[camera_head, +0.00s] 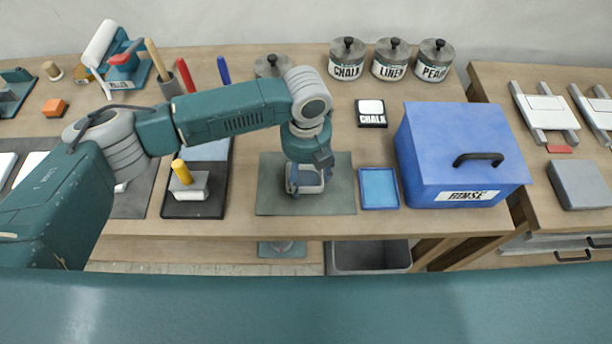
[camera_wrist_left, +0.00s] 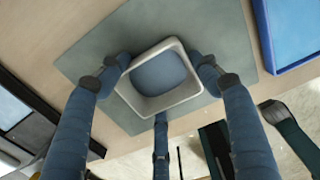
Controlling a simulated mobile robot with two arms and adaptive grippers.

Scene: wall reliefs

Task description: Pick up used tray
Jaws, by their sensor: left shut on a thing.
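A small square tray with a pale rim and a blue-grey inside shows in the left wrist view (camera_wrist_left: 185,93). My left gripper (camera_wrist_left: 162,72) is shut on it, with blue-grey fingers against its sides. In the head view the left gripper (camera_head: 306,185) points down over the grey-green mat (camera_head: 335,203), and the tray is mostly hidden by it. I cannot tell whether the tray touches the mat or is slightly raised. My right gripper is not in view.
A blue shallow tray (camera_head: 379,188) and a blue RINSE box (camera_head: 455,150) stand to the right. A dark tray with a yellow-handled block (camera_head: 188,187) lies left. Labelled jars (camera_head: 347,60) line the back. A grey open bin (camera_head: 369,257) is below the front edge.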

